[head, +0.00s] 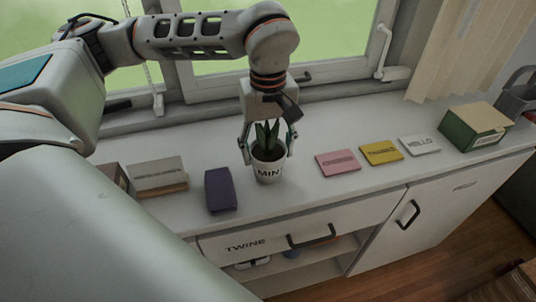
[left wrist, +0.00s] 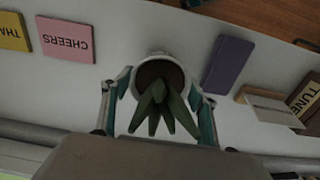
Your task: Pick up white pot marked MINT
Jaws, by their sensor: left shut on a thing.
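The white pot marked MINT (head: 268,174) holds a green spiky plant and dark soil. In the head view it is upright at the counter's middle, with "MIN" readable on its front. My left gripper (head: 268,153) comes down over the plant from above, with one finger on each side of the pot, shut on it. In the left wrist view the pot's rim (left wrist: 160,57) shows between the fingers of my left gripper (left wrist: 160,88), with leaves in front of it. I cannot tell whether the pot's base touches the counter. My right gripper is not in view.
A purple box (head: 220,190) stands close to the pot's left. Pink (head: 338,162), yellow (head: 381,153) and white (head: 420,145) cards lie to its right. A green box (head: 474,127) is farther right. The window frame (head: 330,85) rises behind. A drawer marked TWINE (head: 246,246) is below.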

